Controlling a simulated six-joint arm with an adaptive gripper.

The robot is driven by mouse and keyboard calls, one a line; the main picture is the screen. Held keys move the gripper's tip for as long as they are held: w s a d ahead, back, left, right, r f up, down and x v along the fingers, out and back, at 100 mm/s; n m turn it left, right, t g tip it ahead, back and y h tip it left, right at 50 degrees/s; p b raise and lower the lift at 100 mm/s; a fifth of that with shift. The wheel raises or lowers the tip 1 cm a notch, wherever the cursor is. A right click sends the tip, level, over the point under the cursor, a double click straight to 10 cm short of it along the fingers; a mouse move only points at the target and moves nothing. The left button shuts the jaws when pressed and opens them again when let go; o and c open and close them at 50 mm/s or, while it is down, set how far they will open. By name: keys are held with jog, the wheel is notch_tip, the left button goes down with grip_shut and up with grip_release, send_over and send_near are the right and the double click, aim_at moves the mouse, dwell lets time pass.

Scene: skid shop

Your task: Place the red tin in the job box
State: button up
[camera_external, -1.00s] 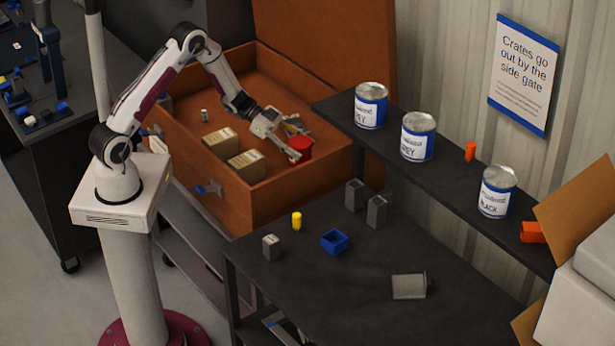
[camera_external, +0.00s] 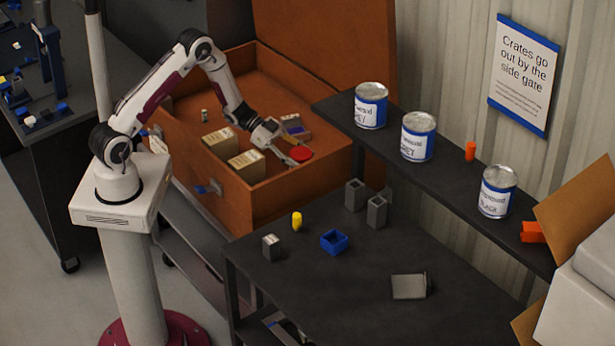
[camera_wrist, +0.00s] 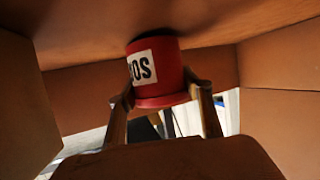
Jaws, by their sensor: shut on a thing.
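The red tin (camera_external: 301,154) is inside the open orange-brown job box (camera_external: 205,203), near its right end. My gripper (camera_external: 286,150) reaches down into the box and is shut on the tin. In the wrist view the tin (camera_wrist: 168,75), with a white label, sits between both fingers of my gripper (camera_wrist: 160,86). One end of it is close to a brown box surface; I cannot tell whether it touches. In the external view mainly its red top shows, and its lower part is hidden.
The box walls rise close around my gripper. A dark workbench (camera_external: 300,290) and a shelf with paint cans (camera_external: 418,137) stand to the right.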

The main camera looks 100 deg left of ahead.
jog(key=shift+f, duration=0.25)
jog(key=o, duration=1.3)
jog(key=shift+r, duration=0.1)
jog(key=shift+s+a+r, duration=0.2)
jog(key=shift+s+a, duration=0.05)
jog(key=shift+s, duration=0.15)
jog(key=v, duration=1.1)
jog(key=shift+w, duration=0.1)
